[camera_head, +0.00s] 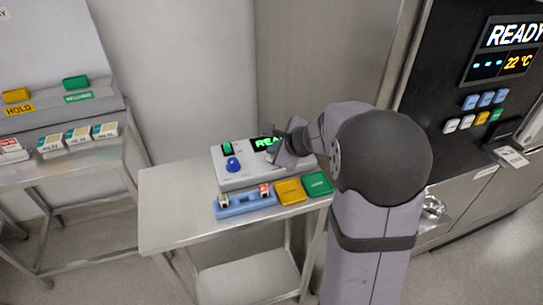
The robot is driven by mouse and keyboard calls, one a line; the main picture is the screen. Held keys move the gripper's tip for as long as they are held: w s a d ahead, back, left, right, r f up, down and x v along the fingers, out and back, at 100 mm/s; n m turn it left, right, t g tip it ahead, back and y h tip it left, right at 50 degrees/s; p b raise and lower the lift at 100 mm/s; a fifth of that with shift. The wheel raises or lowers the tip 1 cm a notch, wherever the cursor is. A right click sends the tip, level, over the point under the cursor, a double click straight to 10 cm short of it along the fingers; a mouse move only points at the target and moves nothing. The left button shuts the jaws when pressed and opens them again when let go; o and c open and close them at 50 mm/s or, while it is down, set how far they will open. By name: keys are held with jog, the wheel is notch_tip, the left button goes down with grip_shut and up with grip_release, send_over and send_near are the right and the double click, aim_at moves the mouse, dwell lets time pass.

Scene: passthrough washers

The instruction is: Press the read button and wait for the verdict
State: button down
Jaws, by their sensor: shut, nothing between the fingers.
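A light grey reader box (238,178) stands on a steel table. Its top carries a blue knob or button (233,164), a small green-lit part (228,147) and a dark display (262,143) with green letters starting "REA"; the rest of the display is hidden by my arm. My gripper (276,153) is shut and empty, over the right part of the box beside the display. I cannot tell whether its tip touches anything. The read button cannot be made out for certain.
In front of the box lie a blue holder (246,205) with small pieces at its ends, a yellow pad (289,191) and a green pad (317,184). The table's left part (170,205) is clear. A machine panel reading "READY" (513,36) stands right; a bench with boxes (78,136) stands left.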

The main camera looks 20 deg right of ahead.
jog(key=shift+f+b, duration=0.6)
dwell(0.6)
jog(key=shift+r, duration=0.15)
jog(key=shift+r+p, duration=0.85)
jog(key=shift+p, duration=0.05)
notch_tip(320, 180, up, 5)
jog(key=p, duration=0.4)
jog(key=shift+p, duration=0.35)
dwell(0.3)
